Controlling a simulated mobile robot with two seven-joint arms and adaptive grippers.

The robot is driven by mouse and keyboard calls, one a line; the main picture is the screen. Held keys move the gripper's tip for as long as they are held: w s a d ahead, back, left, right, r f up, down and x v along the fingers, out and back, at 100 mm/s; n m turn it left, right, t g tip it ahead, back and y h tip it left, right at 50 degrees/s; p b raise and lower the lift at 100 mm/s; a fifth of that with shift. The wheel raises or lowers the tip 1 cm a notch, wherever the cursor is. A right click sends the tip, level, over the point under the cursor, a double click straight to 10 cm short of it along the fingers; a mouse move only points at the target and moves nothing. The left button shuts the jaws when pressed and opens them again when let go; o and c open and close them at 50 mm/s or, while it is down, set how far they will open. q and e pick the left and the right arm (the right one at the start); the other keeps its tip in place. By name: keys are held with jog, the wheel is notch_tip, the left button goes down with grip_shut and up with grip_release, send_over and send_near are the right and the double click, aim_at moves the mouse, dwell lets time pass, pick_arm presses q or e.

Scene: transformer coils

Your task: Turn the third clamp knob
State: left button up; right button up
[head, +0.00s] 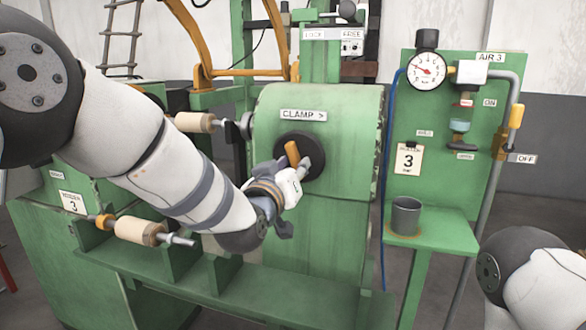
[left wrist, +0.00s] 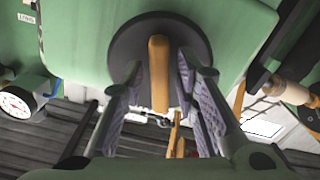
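The clamp knob is a black round disc (head: 316,143) with an orange bar handle (head: 292,153), on the green machine front below the "CLAMP >" label (head: 303,114). My left gripper (head: 306,171) is at the knob, reaching in from the lower left and partly covering it. In the left wrist view the orange handle (left wrist: 158,75) stands upright on the black disc (left wrist: 118,45). The two fingers of my left gripper (left wrist: 158,78) are spread on either side of the handle, with gaps visible. My right gripper is not in view.
A green panel at right carries a pressure gauge (head: 427,71), an orange-handled lever (head: 515,116) and a grey cup (head: 405,216) on a shelf. Wooden rollers (head: 139,230) sit on the left. A blue hose (head: 388,130) hangs between machine and panel.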

pick_arm(q)
jog(key=v, duration=1.2)
